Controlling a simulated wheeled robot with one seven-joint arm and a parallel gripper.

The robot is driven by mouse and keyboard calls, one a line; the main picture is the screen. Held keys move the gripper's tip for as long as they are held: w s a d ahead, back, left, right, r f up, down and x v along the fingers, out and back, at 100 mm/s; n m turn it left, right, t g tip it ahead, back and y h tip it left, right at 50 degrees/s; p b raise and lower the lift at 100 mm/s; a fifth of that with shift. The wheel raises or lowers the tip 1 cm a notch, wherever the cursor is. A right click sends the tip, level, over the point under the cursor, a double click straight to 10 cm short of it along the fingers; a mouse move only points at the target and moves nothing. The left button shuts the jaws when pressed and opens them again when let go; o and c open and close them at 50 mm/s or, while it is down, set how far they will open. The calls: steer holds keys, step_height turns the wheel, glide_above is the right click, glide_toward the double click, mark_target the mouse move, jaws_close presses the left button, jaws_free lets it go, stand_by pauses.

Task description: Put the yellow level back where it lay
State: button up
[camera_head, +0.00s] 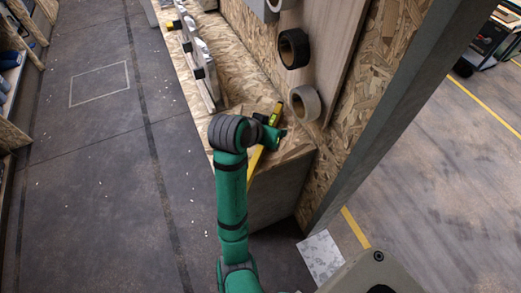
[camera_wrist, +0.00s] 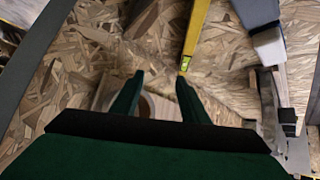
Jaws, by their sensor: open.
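The yellow level (camera_head: 255,160) is at the near end of the chipboard bench, partly hidden by my gripper (camera_head: 279,134). Its far end shows beyond the gripper, close to the grey tape roll. In the wrist view the level (camera_wrist: 197,28) runs down from the top edge, with a green vial near its lower end. My gripper (camera_wrist: 160,76) is open with nothing between its fingertips. The level's lower end appears just above the right fingertip, outside the gap. I cannot tell whether they touch.
A black tape roll (camera_head: 293,48) and a grey tape roll (camera_head: 305,103) are on the wall beside the bench. A long grey tool (camera_head: 201,65) stands along the bench (camera_head: 240,88) farther back. A grey post (camera_head: 378,115) rises at right. The floor at left is clear.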

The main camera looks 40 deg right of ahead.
steer(key=n+t, duration=0.1)
steer(key=t, duration=0.1)
glide_toward(259, 147)
steer(key=shift+s+d+r+y, duration=0.15)
steer(key=shift+d+r+y, duration=0.2)
steer(key=shift+d, duration=0.2)
steer(key=shift+a+f+x, duration=0.1)
steer(key=shift+a+x, duration=0.05)
steer(key=shift+x, duration=2.55)
steer(key=shift+a+f+x, duration=0.1)
steer(key=shift+f+x, duration=0.05)
steer(key=shift+x, duration=2.55)
steer(key=shift+c, duration=0.3)
steer(key=c, duration=0.5)
steer(key=shift+s, duration=0.15)
jaws_close()
